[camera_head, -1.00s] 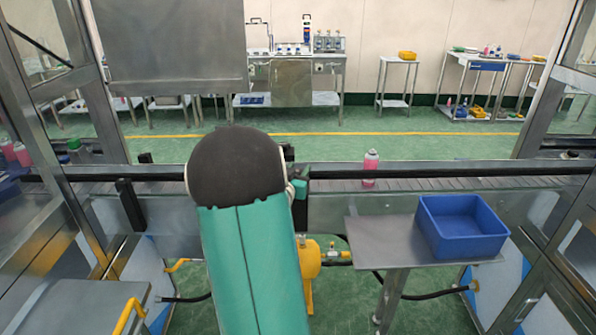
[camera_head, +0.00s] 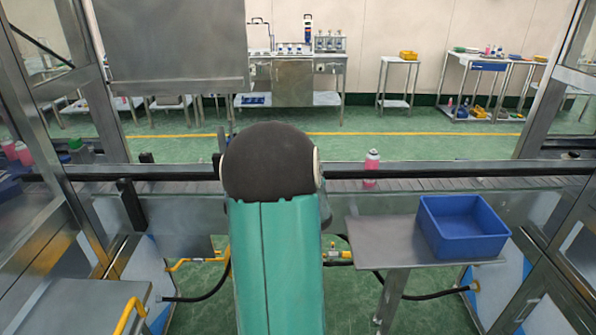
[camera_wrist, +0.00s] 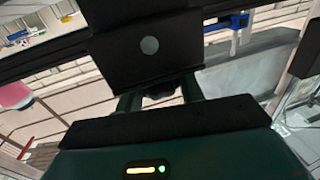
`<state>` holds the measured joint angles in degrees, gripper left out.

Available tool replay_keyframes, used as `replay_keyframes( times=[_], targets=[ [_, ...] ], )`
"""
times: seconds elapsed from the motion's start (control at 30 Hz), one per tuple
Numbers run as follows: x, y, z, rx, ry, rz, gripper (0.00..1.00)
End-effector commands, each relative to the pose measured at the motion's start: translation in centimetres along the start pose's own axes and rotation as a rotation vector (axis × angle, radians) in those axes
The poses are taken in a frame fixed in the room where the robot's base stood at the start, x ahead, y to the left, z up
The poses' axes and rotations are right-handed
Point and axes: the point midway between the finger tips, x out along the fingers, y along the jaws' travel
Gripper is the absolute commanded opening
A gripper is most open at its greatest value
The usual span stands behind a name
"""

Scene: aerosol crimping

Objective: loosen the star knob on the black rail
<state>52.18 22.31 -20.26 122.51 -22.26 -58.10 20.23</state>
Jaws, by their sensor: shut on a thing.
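The black rail (camera_head: 450,173) runs across the head view above the conveyor. In the wrist view, a black bracket (camera_wrist: 115,60) with a pale round spot fills the top middle, joined to the dark rail (camera_wrist: 45,58). Below the bracket, a small dark knob (camera_wrist: 158,96) shows between the two fingers of my gripper (camera_wrist: 160,90). My gripper is shut on this knob. Its lobes are mostly hidden by the fingers and the gripper body. In the head view my arm hides the gripper and the knob.
A pink can (camera_head: 371,170) stands on the conveyor (camera_head: 425,185) right of my arm. A blue bin (camera_head: 461,240) sits on a small metal table (camera_head: 375,240) at the right. A metal cart (camera_head: 70,310) stands at the lower left. Metal frame posts flank both sides.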

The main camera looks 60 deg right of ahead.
Motion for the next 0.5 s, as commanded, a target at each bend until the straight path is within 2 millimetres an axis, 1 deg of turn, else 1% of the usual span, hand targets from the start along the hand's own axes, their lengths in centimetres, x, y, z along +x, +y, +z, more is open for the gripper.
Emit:
replay_keyframes(
  times=[0.4, 0.43, 0.5],
  targets=[
    [0.0, 0.02, -0.06, -0.002, 0.002, -0.006, 0.15],
    [0.0, 0.02, -0.07, -0.002, 0.002, -0.006, 0.41],
    [0.01, 0.02, -0.07, -0.002, 0.002, -0.006, 0.55]
  ],
)
